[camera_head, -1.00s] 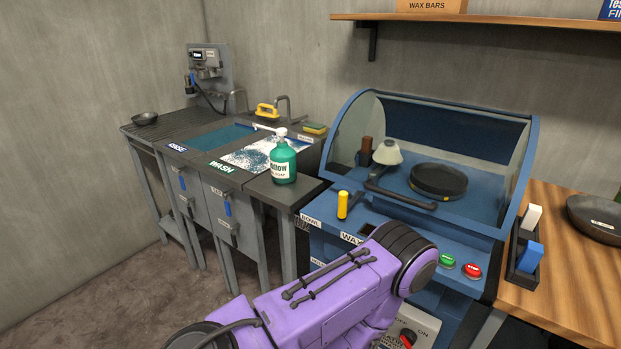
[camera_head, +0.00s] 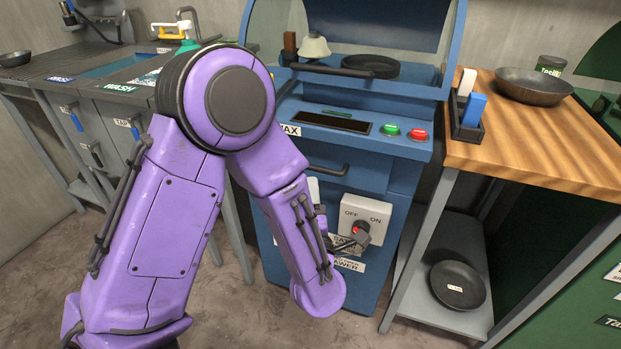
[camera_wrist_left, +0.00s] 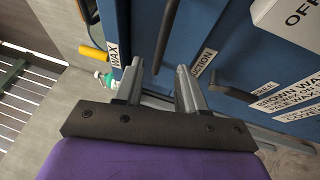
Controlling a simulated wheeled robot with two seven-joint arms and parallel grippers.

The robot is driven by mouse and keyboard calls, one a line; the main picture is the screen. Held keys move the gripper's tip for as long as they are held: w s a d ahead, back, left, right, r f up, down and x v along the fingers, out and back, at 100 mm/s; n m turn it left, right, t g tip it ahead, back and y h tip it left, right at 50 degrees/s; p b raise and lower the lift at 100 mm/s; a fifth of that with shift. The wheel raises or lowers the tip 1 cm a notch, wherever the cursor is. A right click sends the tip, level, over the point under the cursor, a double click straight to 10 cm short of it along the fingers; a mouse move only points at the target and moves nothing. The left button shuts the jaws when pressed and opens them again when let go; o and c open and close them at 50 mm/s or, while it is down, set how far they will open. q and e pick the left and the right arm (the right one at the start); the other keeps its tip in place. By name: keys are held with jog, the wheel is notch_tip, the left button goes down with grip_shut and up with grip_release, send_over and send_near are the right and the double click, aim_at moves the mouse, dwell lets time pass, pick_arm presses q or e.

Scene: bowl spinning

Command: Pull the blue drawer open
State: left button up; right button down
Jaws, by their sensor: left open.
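The blue drawer (camera_head: 362,183) is in the front of the blue wax machine, in the head view, and looks shut. Its dark bar handle (camera_head: 332,170) lies across its upper part. In the wrist view a dark bar handle (camera_wrist_left: 170,30) on the blue front shows between the lines of my fingers. My left gripper (camera_wrist_left: 158,72) is open and empty there, its fingers towards the machine. In the head view my purple left forearm hides part of the machine front, and the gripper (camera_head: 348,243) shows small and dark before the switch box. I cannot tell whether it touches anything.
A white OFF/ON switch box (camera_head: 365,222) is below the drawer. Green (camera_head: 390,129) and red (camera_head: 418,134) buttons sit above. A second dark handle (camera_wrist_left: 232,91) shows in the wrist view. A wooden table (camera_head: 545,135) stands at the right, and the sink bench (camera_head: 60,68) at the left.

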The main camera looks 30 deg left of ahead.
pick_arm(q)
jog(key=x, duration=0.6)
jog(key=shift+w+a, duration=0.25)
grip_shut()
jog(key=shift+d, duration=0.15)
